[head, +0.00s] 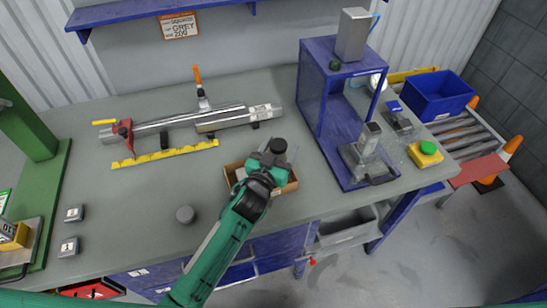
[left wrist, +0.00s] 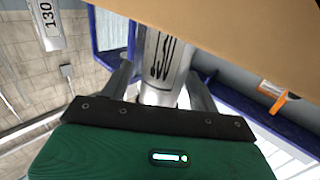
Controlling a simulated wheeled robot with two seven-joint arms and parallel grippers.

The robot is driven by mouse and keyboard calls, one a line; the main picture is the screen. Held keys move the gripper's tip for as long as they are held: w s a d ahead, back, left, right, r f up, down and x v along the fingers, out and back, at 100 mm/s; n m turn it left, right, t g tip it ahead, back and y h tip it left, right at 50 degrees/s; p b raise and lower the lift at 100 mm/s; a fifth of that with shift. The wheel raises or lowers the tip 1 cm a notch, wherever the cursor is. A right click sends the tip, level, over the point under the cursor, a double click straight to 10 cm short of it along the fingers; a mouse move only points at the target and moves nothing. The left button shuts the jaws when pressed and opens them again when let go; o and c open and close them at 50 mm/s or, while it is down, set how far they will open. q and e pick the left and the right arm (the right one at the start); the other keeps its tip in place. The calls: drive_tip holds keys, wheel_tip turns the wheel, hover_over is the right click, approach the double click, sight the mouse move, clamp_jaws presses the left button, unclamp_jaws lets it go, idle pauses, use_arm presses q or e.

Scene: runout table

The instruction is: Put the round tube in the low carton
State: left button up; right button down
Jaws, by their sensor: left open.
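The low carton (head: 292,186) is a small brown open box near the table's front edge in the head view. My left gripper (head: 279,160) is above it and hides much of its inside. Whether the tube touches the fingers or the carton floor cannot be told. A tan surface, apparently carton wall (left wrist: 250,35), fills the upper right there. My right gripper is out of view.
A long metal bar (head: 225,120) lies behind the carton, with a yellow scale (head: 165,156) in front of it. A blue frame stand (head: 318,100) rises to the right.

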use_arm(q)
drive_tip(key=b+v, duration=0.3)
drive_tip(key=v, duration=1)
drive_tip(key=shift+s, duration=0.3)
